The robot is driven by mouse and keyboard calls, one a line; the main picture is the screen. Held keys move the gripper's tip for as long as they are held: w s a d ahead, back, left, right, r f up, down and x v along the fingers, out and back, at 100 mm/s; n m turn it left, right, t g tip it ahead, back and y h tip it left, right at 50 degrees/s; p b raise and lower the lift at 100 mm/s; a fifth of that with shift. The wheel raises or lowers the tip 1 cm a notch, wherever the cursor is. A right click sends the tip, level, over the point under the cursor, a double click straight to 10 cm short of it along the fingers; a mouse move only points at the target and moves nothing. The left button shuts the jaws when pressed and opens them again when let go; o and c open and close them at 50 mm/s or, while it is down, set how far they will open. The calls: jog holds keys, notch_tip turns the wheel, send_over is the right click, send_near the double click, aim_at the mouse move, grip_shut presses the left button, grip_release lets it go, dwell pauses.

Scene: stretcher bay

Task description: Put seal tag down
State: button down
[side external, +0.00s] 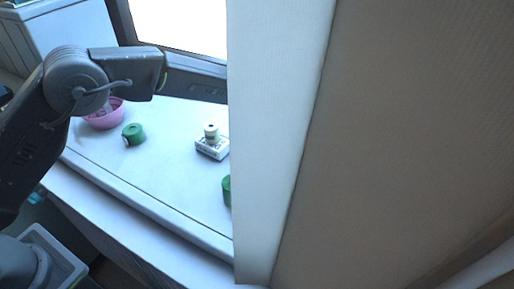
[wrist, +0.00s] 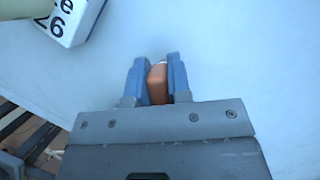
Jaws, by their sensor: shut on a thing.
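An orange piece (wrist: 158,84), which I take to be the seal tag, is between the two blue-grey fingers of my gripper (wrist: 157,62) in the wrist view. My gripper is shut on it. A small whitish part shows at its far end. The pale table top (wrist: 230,60) lies beneath; I cannot tell whether the piece touches it. In the side view, my gripper and the held piece are hidden behind a large pale upright panel.
A white lettered box (side external: 212,149) bears a small pale roll (side external: 211,131); a lettered box (wrist: 70,20) is also at the wrist view's upper left. Green rolls (side external: 133,134) (side external: 227,188) and a pink bowl (side external: 103,119) stand on the table. The panel (side external: 275,140) blocks the right.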

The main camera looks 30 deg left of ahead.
jog(key=c, duration=1.1)
grip_release()
jog(key=shift+o, duration=0.2)
jog(key=v, duration=1.2)
jog(key=shift+r, duration=0.15)
